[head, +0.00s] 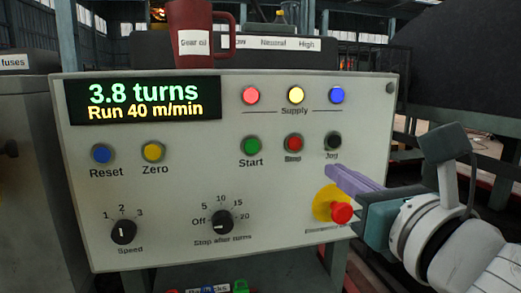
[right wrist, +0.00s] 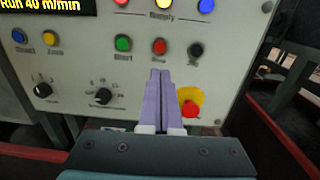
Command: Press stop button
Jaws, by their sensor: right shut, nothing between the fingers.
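The red stop button (head: 294,142) sits on the grey control panel (head: 200,180), between the green start button (head: 251,145) and the black jog button (head: 333,141). The stop button also shows in the right wrist view (right wrist: 160,46). My right gripper (head: 330,170) is shut and empty. Its purple fingers point toward the panel, their tips below the jog button in the head view and below the stop button in the right wrist view, apart from the stop button. The display (head: 144,101) reads 3.8 turns, Run 40 m/min. My left gripper is not in view.
A red emergency knob on a yellow plate (head: 341,212) sticks out just beside my right gripper. Reset (head: 102,154) and Zero (head: 153,152) buttons and two dials are to the left. A red mug (head: 207,38) stands on top. The panel face around the stop button is clear.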

